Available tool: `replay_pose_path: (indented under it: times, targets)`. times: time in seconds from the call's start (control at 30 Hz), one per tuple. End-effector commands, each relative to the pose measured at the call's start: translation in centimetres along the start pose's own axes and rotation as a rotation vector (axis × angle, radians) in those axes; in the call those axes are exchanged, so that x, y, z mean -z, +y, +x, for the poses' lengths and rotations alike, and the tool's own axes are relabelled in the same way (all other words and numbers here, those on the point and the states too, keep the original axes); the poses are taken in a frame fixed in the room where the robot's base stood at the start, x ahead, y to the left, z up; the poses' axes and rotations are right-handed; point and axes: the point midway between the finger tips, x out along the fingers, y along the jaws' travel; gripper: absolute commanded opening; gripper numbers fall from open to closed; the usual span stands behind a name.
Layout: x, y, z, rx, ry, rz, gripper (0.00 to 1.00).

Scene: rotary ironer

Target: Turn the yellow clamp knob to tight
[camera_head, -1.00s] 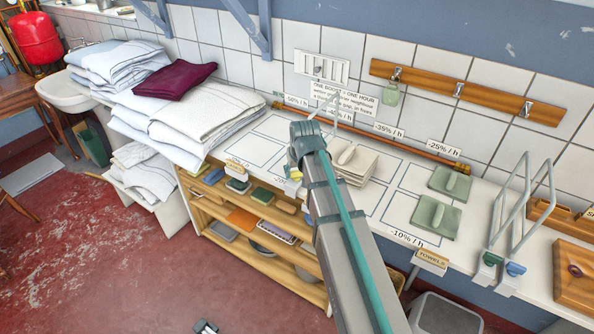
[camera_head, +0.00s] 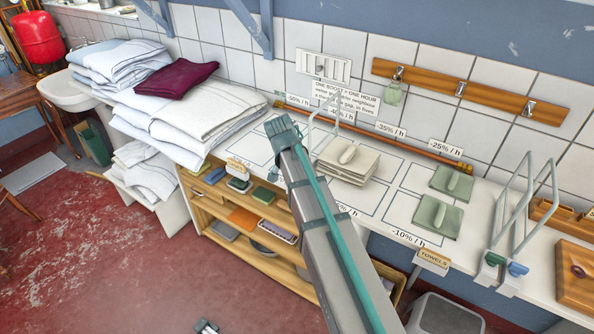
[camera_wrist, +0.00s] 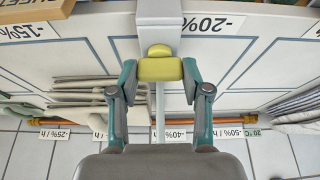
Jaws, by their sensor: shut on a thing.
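The yellow clamp knob (camera_wrist: 160,70) sits in the middle of the wrist view, under a grey clamp block (camera_wrist: 160,18) at the counter edge. My gripper (camera_wrist: 160,72) has one teal finger on each side of the knob and is shut on it. A rounded yellow part shows just beyond the gripped bar. In the head view my arm hides the knob and the fingertips. A thin wire frame (camera_head: 338,100) rises behind my gripper there. I cannot read from these views how tight the knob is.
A stack of beige cloths (camera_head: 345,162) lies right of my arm, with green cloths (camera_head: 437,215) beyond. A second wire frame (camera_head: 517,225) has green and blue clamp knobs. Folded linen (camera_head: 190,105) is piled at left. Open shelves (camera_head: 240,220) sit below the counter.

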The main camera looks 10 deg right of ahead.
Motion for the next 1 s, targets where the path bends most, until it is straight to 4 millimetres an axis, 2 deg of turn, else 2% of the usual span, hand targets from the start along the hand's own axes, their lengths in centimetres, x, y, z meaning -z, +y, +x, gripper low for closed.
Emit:
replay_pose_path:
  times: [0.63,0.67,0.7,0.8,1.0]
  targets:
    - [-0.02,-0.02,0.00,-0.020,-0.001,0.050,0.13]
    - [-0.02,-0.02,0.00,-0.020,-0.001,0.050,0.53]
    - [-0.01,-0.02,0.00,-0.020,-0.001,0.050,0.59]
    - [-0.02,-0.02,0.00,-0.020,-0.001,0.049,0.73]
    - [-0.01,-0.01,0.00,-0.019,-0.001,0.048,0.73]
